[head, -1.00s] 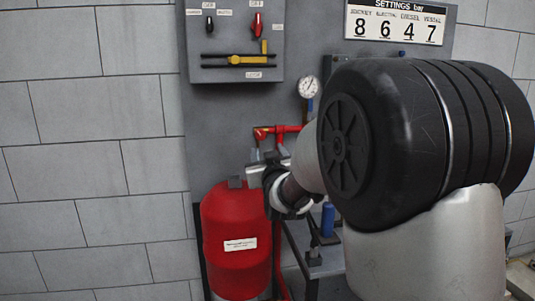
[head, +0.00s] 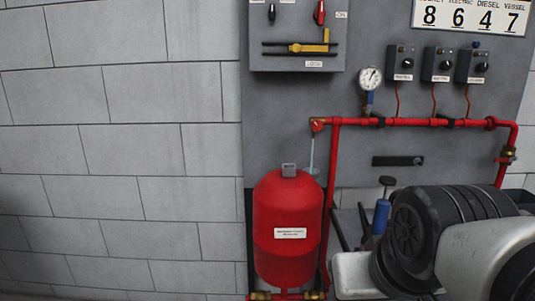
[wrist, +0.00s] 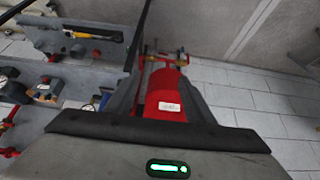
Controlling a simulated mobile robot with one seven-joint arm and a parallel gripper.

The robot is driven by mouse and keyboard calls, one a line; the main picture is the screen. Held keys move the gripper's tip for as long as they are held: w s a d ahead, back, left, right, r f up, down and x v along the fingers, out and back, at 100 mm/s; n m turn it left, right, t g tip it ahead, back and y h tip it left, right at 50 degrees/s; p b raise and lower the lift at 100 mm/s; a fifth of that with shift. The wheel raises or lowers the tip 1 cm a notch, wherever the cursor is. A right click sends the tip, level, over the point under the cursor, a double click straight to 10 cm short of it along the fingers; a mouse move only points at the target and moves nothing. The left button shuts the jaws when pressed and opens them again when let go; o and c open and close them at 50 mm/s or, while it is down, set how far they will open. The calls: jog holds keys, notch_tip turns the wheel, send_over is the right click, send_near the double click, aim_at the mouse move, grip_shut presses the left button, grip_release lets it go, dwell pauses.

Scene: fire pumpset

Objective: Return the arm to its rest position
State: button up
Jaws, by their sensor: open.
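My arm is folded low at the bottom right of the head view, its black joint and pale links in front of the bench. My gripper cannot be made out there. In the wrist view my gripper (wrist: 163,82) shows two grey fingers standing apart, with nothing held between them. Beyond the fingers, the red pressure vessel (wrist: 168,88) lies in line with the gap. The same red vessel (head: 288,228) stands upright left of my arm in the head view, clear of it.
A red pipe (head: 408,122) with a gauge (head: 370,78) runs along the grey panel (head: 290,110). A lever switch box (head: 297,35) is above left. A blue-bodied valve (head: 382,215) stands close to my arm.

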notch_tip(320, 180, up, 28)
jog(key=s+p, duration=0.1)
jog(key=p, duration=2.7)
jog(key=shift+s+f, duration=0.2)
jog(key=shift+f, duration=0.05)
jog(key=shift+w, duration=0.1)
dwell(1.2)
